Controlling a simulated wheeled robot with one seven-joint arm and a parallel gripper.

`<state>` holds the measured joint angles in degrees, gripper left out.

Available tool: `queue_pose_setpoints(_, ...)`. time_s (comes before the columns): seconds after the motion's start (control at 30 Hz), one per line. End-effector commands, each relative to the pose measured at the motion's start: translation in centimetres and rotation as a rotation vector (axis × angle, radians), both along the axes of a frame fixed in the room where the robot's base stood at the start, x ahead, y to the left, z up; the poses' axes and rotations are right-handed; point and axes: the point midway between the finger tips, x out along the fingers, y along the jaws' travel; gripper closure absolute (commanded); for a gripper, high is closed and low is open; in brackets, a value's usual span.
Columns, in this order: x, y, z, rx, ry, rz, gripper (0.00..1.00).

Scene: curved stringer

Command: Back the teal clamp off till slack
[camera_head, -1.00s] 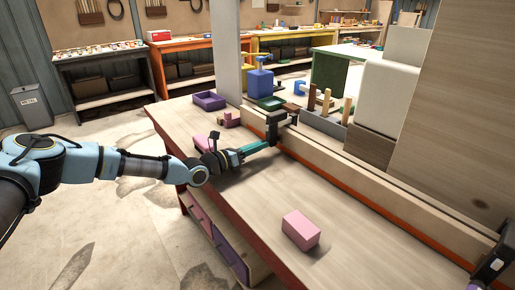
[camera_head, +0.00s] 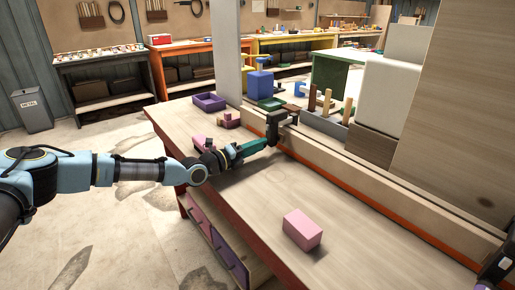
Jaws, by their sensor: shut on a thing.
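The teal clamp (camera_head: 250,148) sits at the left part of the long workbench, its dark jaw (camera_head: 274,125) over the edge of the pale curved stringer (camera_head: 345,183). Its teal body points left toward me. My gripper (camera_head: 226,156) is shut on the handle end of the teal clamp. The fingers are small here and partly hidden by the wrist. Whether the clamp's jaw still presses on the stringer cannot be told.
A pink block (camera_head: 302,230) lies on the bench front. Another dark clamp (camera_head: 497,265) is at the lower right. The bench middle is clear.

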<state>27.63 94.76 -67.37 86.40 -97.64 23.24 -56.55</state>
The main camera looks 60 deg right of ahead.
Motion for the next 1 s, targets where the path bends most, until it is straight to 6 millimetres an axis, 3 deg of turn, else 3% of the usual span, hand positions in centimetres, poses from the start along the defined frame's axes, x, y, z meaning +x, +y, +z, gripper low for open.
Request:
queue_pose_setpoints(0.73, 0.00, 0.07, -0.22, 0.035, 0.082, 0.000, 1.00)
queue_pose_setpoints(0.77, 0.00, 0.07, -0.22, 0.035, 0.082, 0.000, 0.62)
queue_pose_setpoints(1.0, 0.00, 0.03, -0.12, 0.033, 0.082, -0.001, 0.35)
